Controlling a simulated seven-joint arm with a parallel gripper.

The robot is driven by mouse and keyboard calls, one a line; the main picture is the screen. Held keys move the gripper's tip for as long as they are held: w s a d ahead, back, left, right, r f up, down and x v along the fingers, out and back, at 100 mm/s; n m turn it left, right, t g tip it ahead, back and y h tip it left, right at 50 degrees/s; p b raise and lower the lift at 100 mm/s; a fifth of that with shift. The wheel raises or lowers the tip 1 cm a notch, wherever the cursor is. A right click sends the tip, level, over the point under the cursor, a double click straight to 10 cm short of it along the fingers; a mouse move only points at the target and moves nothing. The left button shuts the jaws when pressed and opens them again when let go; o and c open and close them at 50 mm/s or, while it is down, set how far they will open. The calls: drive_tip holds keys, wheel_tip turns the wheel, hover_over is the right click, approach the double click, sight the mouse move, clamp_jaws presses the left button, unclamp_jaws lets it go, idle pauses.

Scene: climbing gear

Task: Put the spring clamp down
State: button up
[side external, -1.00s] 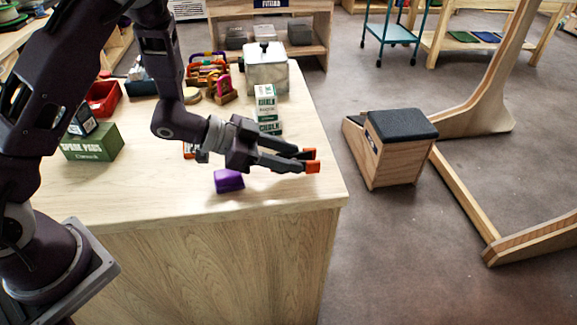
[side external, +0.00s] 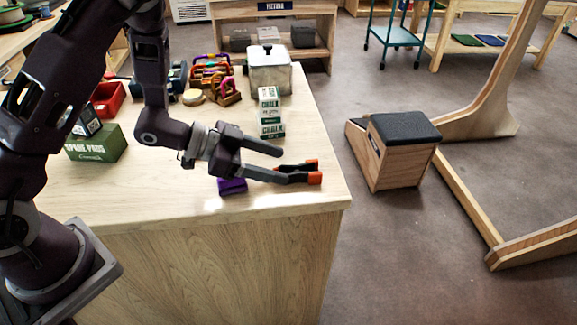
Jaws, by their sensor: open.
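The spring clamp (side external: 299,172), black with orange tips, is at the front right corner of the table, its orange tips pointing right. It appears to rest on the tabletop. My gripper (side external: 279,165) is open just left of it, with its two fingers spread apart. The nearer finger overlaps the clamp's left end in the picture, and I cannot tell whether they touch.
A purple block (side external: 232,186) sits under the nearer finger, partly hidden. White-and-green chalk boxes (side external: 270,112) stand behind my gripper. A lidded clear container (side external: 269,72) and several carabiners (side external: 226,90) are further back. The table's right edge (side external: 335,165) lies close beyond the clamp.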

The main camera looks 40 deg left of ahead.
drive_tip(key=v, duration=0.7)
drive_tip(key=shift+s+a+r, duration=0.15)
drive_tip(key=shift+s+a, duration=0.1)
drive_tip(key=shift+a, duration=0.05)
drive_tip(key=shift+w+a+r, duration=0.1)
drive_tip(key=shift+w, duration=0.05)
drive_tip(key=a+r+n+t+y, duration=0.1)
drive_tip(key=a+r+n+y, duration=0.4)
drive_tip(key=a+r+y, duration=0.5)
drive_tip(key=s+d+r+n+g, duration=0.2)
drive_tip(key=s+d, duration=0.1)
drive_tip(key=s, duration=0.7)
drive_tip(key=s+d+r+n+g+h, duration=0.1)
drive_tip(key=s+d, duration=0.3)
drive_tip(key=s, duration=0.6)
drive_tip(key=shift+d+r+n+g+h, duration=0.3)
drive_tip(key=shift+r+n+g, duration=0.3)
drive_tip(key=shift+r, duration=0.05)
